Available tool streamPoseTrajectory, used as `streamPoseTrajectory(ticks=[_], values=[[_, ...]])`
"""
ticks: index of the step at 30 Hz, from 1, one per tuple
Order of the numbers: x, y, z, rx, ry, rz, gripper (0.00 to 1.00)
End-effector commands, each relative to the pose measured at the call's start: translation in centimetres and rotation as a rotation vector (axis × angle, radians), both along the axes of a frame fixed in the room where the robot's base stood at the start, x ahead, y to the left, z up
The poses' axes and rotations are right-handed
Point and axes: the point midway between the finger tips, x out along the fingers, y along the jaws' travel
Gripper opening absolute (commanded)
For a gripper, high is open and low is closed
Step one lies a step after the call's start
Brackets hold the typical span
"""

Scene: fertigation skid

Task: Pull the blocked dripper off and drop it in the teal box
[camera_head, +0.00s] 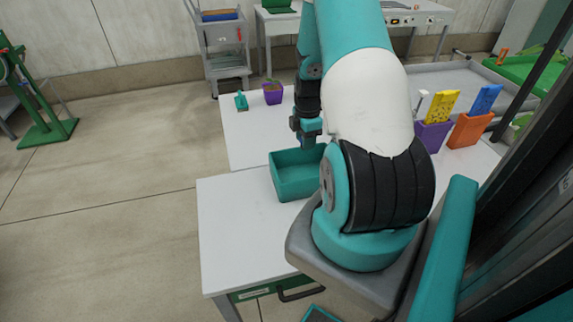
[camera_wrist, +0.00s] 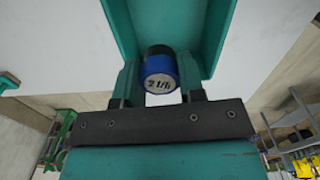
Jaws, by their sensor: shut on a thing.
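The teal box (camera_head: 287,182) stands on the white table, open at the top, left of my arm in the head view. Its inside wall (camera_wrist: 215,22) shows in the wrist view, at the top. My gripper (camera_wrist: 159,80) is shut on a dripper (camera_wrist: 160,72), a small blue and black cylinder marked "2 l/h". The dripper sits between the two teal fingers and appears over the box. In the head view my gripper (camera_head: 308,140) is at the back rim of the box, and the dripper cannot be made out there.
A purple pot with a plant (camera_head: 272,93) and a small teal item (camera_head: 241,101) stand farther back on the table. A purple holder (camera_head: 432,136) and an orange holder (camera_head: 468,130) with yellow and blue items stand at right. The front left tabletop (camera_head: 235,225) is clear.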

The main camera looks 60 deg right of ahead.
Motion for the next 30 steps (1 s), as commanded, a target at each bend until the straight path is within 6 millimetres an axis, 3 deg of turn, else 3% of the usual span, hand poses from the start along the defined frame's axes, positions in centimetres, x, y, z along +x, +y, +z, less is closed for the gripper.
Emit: streamPoseTrajectory(ticks=[5, 18, 29, 30], values=[[-0.3, -0.3, -0.8, 0.001, 0.001, -0.007, 0.08], [-0.3, -0.3, -5.7, 0.000, 0.000, -0.007, 0.08], [-0.2, -0.2, -6.0, 0.000, 0.000, -0.005, 0.08], [-0.2, -0.2, -6.0, 0.000, 0.000, -0.005, 0.45]])
